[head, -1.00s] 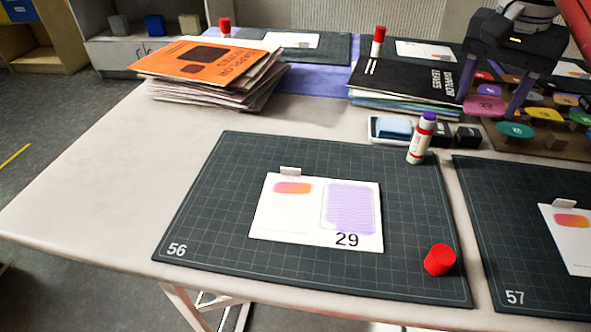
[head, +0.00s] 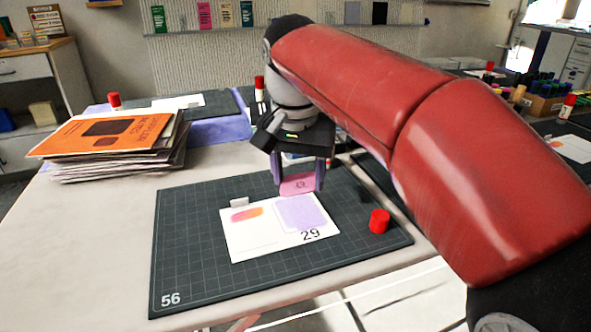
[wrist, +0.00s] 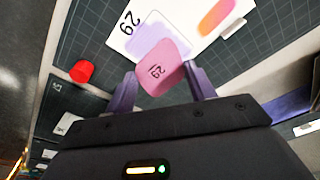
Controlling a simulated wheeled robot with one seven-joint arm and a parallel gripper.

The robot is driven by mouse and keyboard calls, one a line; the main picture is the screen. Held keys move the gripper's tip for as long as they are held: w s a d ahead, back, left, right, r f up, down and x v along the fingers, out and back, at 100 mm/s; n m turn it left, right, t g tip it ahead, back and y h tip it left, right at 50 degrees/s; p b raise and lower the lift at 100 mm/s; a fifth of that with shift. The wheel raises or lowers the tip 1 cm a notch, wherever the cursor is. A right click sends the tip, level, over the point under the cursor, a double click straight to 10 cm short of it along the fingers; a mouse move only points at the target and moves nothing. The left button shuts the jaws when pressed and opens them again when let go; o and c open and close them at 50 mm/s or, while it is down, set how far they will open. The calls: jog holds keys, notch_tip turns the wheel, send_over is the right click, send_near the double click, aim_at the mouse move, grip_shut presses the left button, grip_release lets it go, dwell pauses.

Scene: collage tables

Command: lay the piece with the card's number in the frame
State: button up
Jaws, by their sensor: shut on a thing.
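My gripper (head: 298,189) is shut on a pink piece (head: 297,183) with rounded corners. In the wrist view the piece (wrist: 160,70) shows the number 29 between the two purple fingers. The white card (head: 246,243) lies on the dark mat numbered 56 and bears a printed 29. Its frame (head: 301,214) is filled with pale lilac, beside an orange-pink patch. The piece is above the card's far edge, close to the frame and apart from it as far as I can tell. In the wrist view the piece covers part of the frame (wrist: 145,43).
A red cap (head: 379,222) stands on the mat (head: 190,270) right of the card. A small pale tab (head: 239,203) is at the card's far edge. A stack of folders with an orange top (head: 105,135) is at the far left. My red arm hides the right side.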

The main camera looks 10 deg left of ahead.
aim_at(299, 213)
jog(key=shift+f+b, duration=2.6)
jog(key=shift+f, duration=0.35)
jog(key=shift+r+p, duration=0.1)
jog(key=shift+p, duration=0.2)
jog(key=o, duration=0.7)
jog(key=shift+o, duration=0.2)
jog(key=r, duration=0.2)
jog(key=r+p, duration=0.1)
jog(key=r, duration=0.2)
jog(key=s+r+p, duration=0.1)
jog(key=r, duration=0.1)
jog(key=shift+r, duration=0.3)
